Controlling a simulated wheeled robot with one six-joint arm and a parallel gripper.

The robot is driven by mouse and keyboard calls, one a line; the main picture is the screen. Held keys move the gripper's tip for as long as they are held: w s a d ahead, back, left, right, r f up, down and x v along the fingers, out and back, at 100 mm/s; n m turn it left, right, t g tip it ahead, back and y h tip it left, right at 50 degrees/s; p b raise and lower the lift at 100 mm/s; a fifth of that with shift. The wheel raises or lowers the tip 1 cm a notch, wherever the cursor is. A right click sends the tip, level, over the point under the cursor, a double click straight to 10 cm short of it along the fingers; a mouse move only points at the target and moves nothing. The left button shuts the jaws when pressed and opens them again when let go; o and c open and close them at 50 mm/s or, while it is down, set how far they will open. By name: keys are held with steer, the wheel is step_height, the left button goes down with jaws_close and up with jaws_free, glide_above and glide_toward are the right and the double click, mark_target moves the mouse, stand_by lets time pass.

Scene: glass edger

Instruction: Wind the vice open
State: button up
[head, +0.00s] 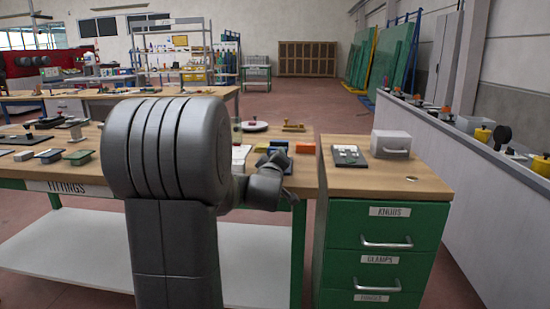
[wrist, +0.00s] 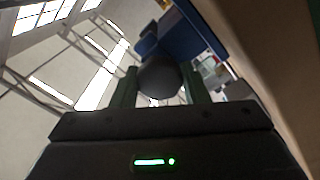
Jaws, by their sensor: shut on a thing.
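The blue vice (wrist: 195,30) fills the upper middle of the wrist view, seen close and at a tilt. A dark round knob (wrist: 160,78) sits in front of it, between the two fingers of my gripper (wrist: 160,88). My gripper is shut on this knob. The rest of the vice handle is hidden. In the head view a small blue part, apparently the vice (head: 278,147), shows at the bench's right end, just beyond my arm. My gripper's fingertips cannot be made out there.
The wooden bench (head: 100,178) carries several fittings at left. An orange block (head: 305,147) lies by the vice. A green drawer cabinet (head: 385,215) stands at right, with a grey box (head: 390,143) and a small tray on top. Floor shows between bench and cabinet.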

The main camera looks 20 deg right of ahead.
steer(key=n+p, duration=0.1)
steer(key=n, duration=0.6)
steer(key=shift+f, duration=0.1)
steer(key=n+p, duration=0.1)
steer(key=n, duration=0.3)
steer(key=shift+n+p, duration=0.35)
steer(key=shift+n, duration=1.75)
steer(key=shift+f, duration=0.1)
steer(key=o, duration=1)
steer(key=v, duration=1.4)
steer(key=shift+w, duration=0.1)
